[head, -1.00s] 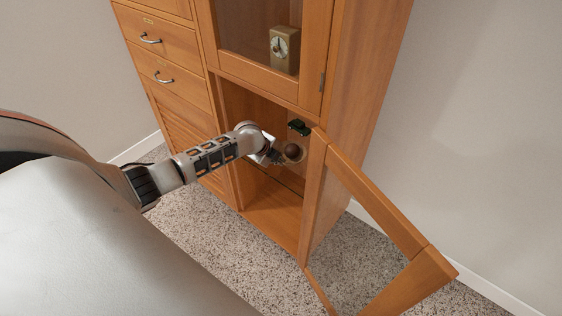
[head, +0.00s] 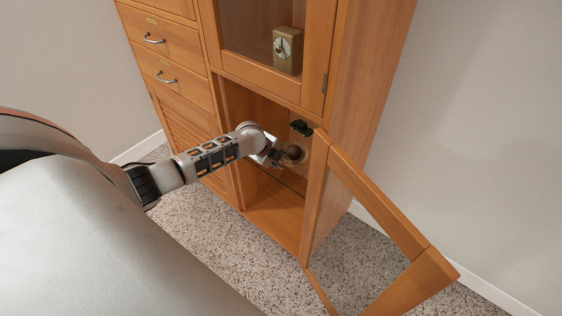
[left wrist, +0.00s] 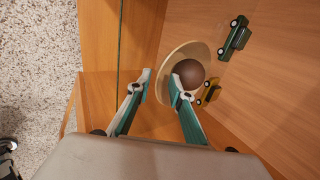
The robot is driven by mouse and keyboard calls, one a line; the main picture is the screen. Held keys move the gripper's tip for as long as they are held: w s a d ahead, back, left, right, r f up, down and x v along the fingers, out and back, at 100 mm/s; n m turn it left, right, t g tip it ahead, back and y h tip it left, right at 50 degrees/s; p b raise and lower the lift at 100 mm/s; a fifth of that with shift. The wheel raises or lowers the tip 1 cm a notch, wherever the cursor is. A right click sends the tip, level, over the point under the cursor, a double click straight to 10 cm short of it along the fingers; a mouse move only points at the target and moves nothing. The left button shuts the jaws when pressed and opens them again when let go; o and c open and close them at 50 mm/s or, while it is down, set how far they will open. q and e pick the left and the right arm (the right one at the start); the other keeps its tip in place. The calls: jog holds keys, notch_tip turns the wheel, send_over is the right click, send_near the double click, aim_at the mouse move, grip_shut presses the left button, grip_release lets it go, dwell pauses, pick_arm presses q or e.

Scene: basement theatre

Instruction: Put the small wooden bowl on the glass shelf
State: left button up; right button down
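The small wooden bowl (left wrist: 166,62) is inside the cabinet's lower compartment, pale-rimmed, with a dark brown ball (left wrist: 195,72) seeming to lie in it. It also shows in the head view (head: 295,154). The glass shelf shows as a thin green edge (left wrist: 120,45); the bowl appears to be over or on the glass, but contact is unclear. My left gripper (left wrist: 164,80) has its fingers apart, also seen in the head view (head: 279,160). One finger overlaps the bowl and ball; the other is left of the rim. My right gripper is not in view.
A green toy car (left wrist: 235,38) and a yellow one (left wrist: 208,92) are right of the bowl. The open door (head: 375,195) stands to the right of the compartment. A clock (head: 287,50) sits behind the upper glass door. The compartment's floor (head: 272,215) looks clear.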

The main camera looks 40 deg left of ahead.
pick_arm(q)
jog(key=p+v, duration=0.4)
jog(key=v, duration=0.7)
jog(key=s+d+f+n+t+h, duration=0.1)
jog(key=s+d+f+n, duration=0.1)
jog(key=s+d+f, duration=0.45)
jog(key=s+d+f+n+h, duration=0.15)
jog(key=s+d, duration=0.25)
jog(key=d, duration=0.5)
jog(key=s+d+r+n+t, duration=0.1)
jog(key=s+d+n, duration=0.2)
jog(key=s+n, duration=0.2)
jog(key=s+d+r+n+t, duration=0.2)
jog(key=s+d+n, duration=0.2)
jog(key=s, duration=0.8)
jog(key=shift+n, duration=0.95)
jog(key=shift+y, duration=0.25)
